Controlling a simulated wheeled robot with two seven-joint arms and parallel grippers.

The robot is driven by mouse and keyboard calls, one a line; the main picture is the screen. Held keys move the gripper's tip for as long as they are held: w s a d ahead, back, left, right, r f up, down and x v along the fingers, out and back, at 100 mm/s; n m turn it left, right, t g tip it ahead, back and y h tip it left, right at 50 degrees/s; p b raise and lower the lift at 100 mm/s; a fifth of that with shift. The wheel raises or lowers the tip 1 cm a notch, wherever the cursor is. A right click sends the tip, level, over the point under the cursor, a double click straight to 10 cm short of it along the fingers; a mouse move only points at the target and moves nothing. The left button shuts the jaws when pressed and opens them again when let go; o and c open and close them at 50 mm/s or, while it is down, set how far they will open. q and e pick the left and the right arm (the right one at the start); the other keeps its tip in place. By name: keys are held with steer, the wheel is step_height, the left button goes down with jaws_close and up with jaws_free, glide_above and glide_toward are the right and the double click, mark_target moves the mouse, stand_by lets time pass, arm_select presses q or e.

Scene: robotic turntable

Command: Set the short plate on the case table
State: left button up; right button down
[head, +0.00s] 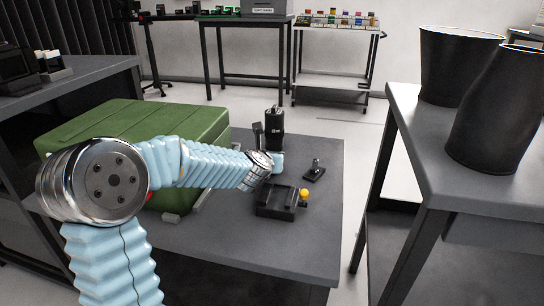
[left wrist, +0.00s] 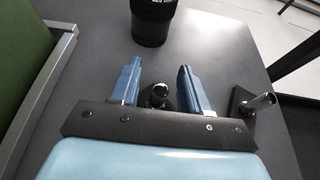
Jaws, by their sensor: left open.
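The case table (head: 250,240) is a dark grey table with a large green case (head: 130,125) on its left part. A small black plate with an upright metal post (head: 314,170) sits on the table near its right edge; it also shows in the left wrist view (left wrist: 250,104), right of the fingers. I cannot tell whether it is the short plate. My left gripper (left wrist: 158,80) is open. A dark post with a rounded shiny top (left wrist: 160,95) shows between its blue fingers; whether they touch it is unclear. In the head view the fingers are mostly hidden. My right gripper is not in view.
A black cup with white lettering (head: 274,121) stands behind the gripper. A black block with a yellow knob (head: 280,202) sits in front. Two black bins (head: 495,110) stand on the right table. The case table's front right is bare.

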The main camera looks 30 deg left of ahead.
arm_select(q)
steer(key=v, duration=1)
steer(key=shift+s+r+p, duration=0.2)
steer(key=shift+s+p, duration=0.05)
steer(key=shift+p, duration=0.1)
steer(key=shift+s+d, duration=0.15)
steer(key=shift+s, duration=0.3)
